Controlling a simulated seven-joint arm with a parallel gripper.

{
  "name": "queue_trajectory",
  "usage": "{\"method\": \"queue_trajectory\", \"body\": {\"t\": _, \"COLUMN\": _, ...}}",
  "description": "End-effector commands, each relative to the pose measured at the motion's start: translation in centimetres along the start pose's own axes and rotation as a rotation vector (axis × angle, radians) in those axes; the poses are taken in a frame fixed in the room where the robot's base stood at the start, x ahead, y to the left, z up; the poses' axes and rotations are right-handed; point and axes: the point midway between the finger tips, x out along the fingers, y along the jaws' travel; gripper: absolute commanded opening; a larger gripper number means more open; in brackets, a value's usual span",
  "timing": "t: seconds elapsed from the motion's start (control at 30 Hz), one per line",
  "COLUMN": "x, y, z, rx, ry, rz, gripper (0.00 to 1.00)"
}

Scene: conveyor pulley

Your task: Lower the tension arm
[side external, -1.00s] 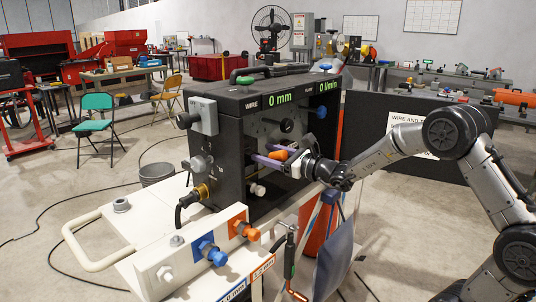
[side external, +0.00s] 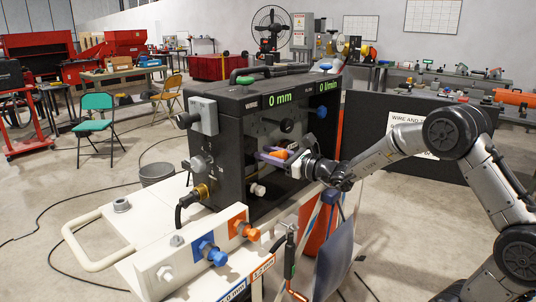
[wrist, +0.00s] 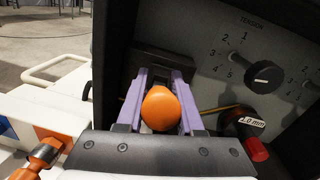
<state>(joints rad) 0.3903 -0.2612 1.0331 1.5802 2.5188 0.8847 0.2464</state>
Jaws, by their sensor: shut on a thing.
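The tension arm's orange rounded handle (wrist: 160,108) sits between the purple fingers of my gripper (wrist: 159,80) in the wrist view. My gripper is shut on it, with one finger along each side. In the side external view the orange handle (side external: 279,154) shows at the open front of the black machine (side external: 232,148), with my gripper (side external: 268,154) reaching in from the right. The rest of the tension arm is hidden behind the handle and fingers.
In the wrist view a TENSION dial (wrist: 263,74) with a numbered scale is at the upper right. A red-tipped knob (wrist: 252,145) marked 1.0 mm is close to the right of my gripper.

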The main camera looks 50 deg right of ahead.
Motion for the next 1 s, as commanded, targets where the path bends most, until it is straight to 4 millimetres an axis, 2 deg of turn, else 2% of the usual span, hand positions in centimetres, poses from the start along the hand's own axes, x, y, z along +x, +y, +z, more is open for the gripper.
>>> {"method": "queue_trajectory", "body": {"t": 1.0, "x": 0.11, "y": -0.14, "z": 0.24, "rx": 0.003, "ry": 0.041, "rz": 0.005, "gripper": 0.00}}
